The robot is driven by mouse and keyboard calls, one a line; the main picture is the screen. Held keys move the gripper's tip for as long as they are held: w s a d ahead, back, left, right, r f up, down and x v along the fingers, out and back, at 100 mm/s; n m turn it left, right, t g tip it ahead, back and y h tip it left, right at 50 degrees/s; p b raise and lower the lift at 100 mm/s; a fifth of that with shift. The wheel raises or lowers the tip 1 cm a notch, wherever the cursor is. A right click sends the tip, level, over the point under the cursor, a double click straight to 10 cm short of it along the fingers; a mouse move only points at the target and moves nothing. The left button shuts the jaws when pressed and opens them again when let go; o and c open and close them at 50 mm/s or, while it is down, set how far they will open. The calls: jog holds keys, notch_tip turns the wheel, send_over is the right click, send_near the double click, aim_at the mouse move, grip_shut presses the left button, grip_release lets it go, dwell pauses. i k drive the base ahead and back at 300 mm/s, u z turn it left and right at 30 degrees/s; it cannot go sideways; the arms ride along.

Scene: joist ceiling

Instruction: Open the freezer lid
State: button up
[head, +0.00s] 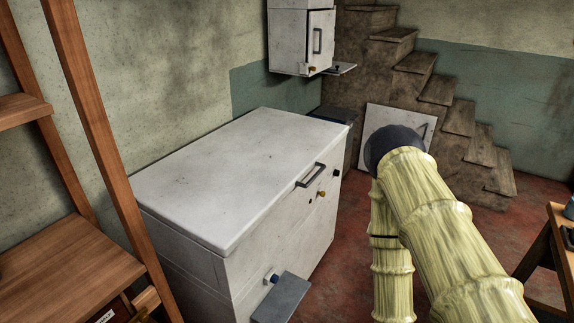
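The white chest freezer (275,245) stands against the left wall. Its lid (235,170) is flat and shut on the body. A dark bar handle (311,175) is at the lid's front edge, toward the far right end. My yellowish, ridged arm rises from the bottom right, to the right of the freezer, with a dark rounded joint at its top. The arm does not cover the lid or the handle. My gripper is not visible, so I cannot tell its state or what it touches.
Below the handle is a brass knob (321,194); lower down, a grey ledge (283,299) juts out. A white cabinet (302,40) hangs above the far end. A wooden shelf unit (65,265) stands near left. Stairs (437,90) rise behind. Red floor is clear before the freezer.

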aim_at(216, 189)
jog(key=u, duration=0.15)
jog(key=i, duration=1.2)
jog(key=z, duration=0.7)
